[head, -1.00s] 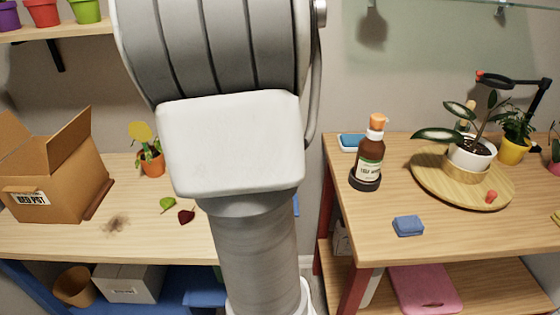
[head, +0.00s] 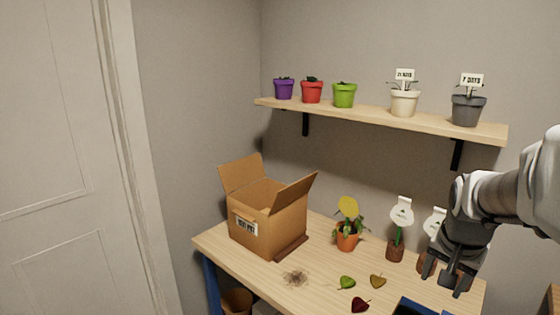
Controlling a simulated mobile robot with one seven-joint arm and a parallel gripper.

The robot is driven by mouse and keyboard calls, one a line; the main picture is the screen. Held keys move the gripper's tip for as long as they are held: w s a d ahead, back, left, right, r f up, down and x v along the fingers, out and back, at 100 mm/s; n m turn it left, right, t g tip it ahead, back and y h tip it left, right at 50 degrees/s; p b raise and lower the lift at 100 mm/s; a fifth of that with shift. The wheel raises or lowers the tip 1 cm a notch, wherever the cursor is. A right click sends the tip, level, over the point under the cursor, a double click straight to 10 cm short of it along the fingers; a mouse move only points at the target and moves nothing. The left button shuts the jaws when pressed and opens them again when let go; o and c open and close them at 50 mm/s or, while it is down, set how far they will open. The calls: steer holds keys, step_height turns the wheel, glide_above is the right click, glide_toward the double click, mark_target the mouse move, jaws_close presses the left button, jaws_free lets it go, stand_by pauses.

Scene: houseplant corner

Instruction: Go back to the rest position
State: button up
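My gripper (head: 447,278) hangs at the right of the head view, pointing down over the right part of the wooden table (head: 228,258). Its dark fingers look spread apart, with nothing seen between them. My pale arm comes in from the right edge. Behind the gripper, a plant stake with a white tag in a brown plug is partly hidden. A similar tagged plug (head: 395,251) stands just left of it.
An open cardboard box (head: 268,213) stands at the table's back left. An orange pot with a yellow-leafed plant (head: 347,238) is mid-table. Loose leaves (head: 361,304) and a dirt patch (head: 295,278) lie in front. A wall shelf (head: 380,115) holds several pots.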

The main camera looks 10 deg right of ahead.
steer(key=s+a+r+n+y+p, duration=0.1)
steer(key=s+a+r+n+p, duration=0.1)
steer(key=a, duration=0.6)
steer(key=s+a+r+n+t+p, duration=0.1)
steer(key=s+a+r+n+p, duration=0.1)
steer(key=a+r+n, duration=0.3)
steer(key=s+a+r+n+t+y+p, duration=0.1)
steer(key=s+a+r+n, duration=0.3)
steer(key=a, duration=0.7)
steer(key=shift+s+a+r+y+p, duration=0.15)
steer(key=shift+a+r+y+p, duration=0.25)
steer(key=shift+p, duration=0.35)
steer(key=shift+c, duration=1.1)
steer(key=shift+d, duration=0.15)
steer(key=shift+d, duration=0.1)
